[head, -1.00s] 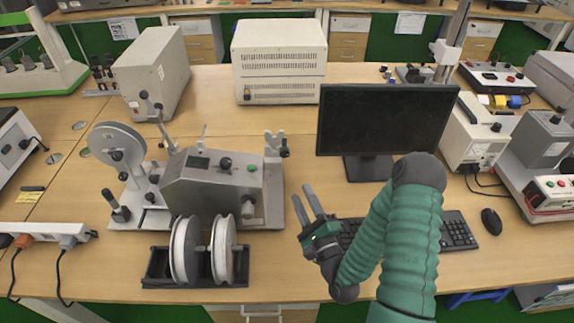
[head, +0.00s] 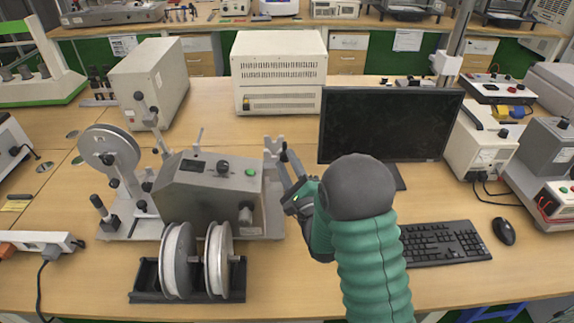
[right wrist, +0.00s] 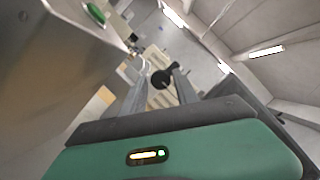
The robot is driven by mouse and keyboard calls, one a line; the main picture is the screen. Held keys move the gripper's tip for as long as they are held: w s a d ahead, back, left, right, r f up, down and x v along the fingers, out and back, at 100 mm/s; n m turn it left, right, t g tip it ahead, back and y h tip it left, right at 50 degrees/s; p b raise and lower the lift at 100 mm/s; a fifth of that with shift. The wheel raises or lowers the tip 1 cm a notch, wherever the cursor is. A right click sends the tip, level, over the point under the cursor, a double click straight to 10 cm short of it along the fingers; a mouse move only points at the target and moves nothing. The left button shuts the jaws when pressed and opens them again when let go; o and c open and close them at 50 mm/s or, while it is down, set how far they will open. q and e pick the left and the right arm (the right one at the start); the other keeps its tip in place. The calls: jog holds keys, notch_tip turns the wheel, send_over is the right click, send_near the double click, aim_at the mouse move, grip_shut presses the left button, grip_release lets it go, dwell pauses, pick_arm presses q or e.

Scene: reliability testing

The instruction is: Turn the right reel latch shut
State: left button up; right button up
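The grey winding machine (head: 205,195) stands on the wooden bench, with a green button on top. At its right end is a grey bracket with a black-knobbed latch (head: 284,152), which I take for the right reel latch. My right gripper (head: 288,167) is close beside this latch, fingers pointing up and away. In the right wrist view the gripper (right wrist: 158,85) is open, and a round black knob (right wrist: 160,79) shows between the fingertips. I cannot tell whether the fingers touch it. The latch's lower part is partly hidden by the gripper. My left gripper is not in view.
Two metal reels (head: 218,260) sit on a black stand in front of the machine. A monitor (head: 388,125) stands close to the right of my gripper. A keyboard (head: 445,242) and mouse (head: 503,231) lie further right. A beige cabinet (head: 278,70) is behind.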

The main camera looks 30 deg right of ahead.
jog(key=shift+c, duration=0.2)
grip_shut()
